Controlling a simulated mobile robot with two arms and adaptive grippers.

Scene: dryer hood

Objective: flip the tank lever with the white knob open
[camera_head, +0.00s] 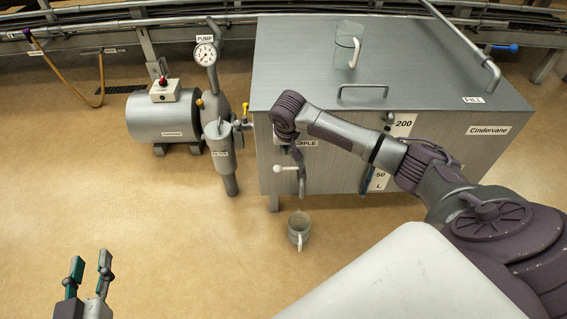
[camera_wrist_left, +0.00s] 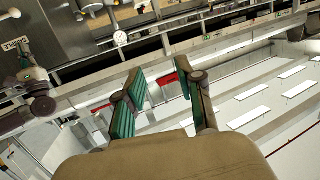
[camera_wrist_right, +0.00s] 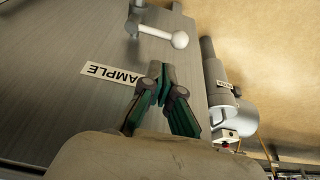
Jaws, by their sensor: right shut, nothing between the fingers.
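The lever with the white knob (camera_head: 279,169) is on the front of the grey tank (camera_head: 330,100), below the SAMPLE label (camera_head: 305,143). Its arm runs sideways, with the knob at the left end. In the right wrist view the white knob (camera_wrist_right: 180,40) and its lever arm show just beyond my fingertips. My right gripper (camera_wrist_right: 160,76) is shut and empty, in front of the SAMPLE label and apart from the knob. In the head view it is mostly hidden under my right wrist. My left gripper (camera_head: 91,268) is open and empty, far left of the tank.
A cup (camera_head: 299,230) stands on the floor below the lever. A clear jug (camera_head: 347,45) stands on the tank lid. The filter (camera_head: 219,145), a yellow handle (camera_head: 247,115) and the pump motor (camera_head: 165,117) lie left of the tank. Floor at left is clear.

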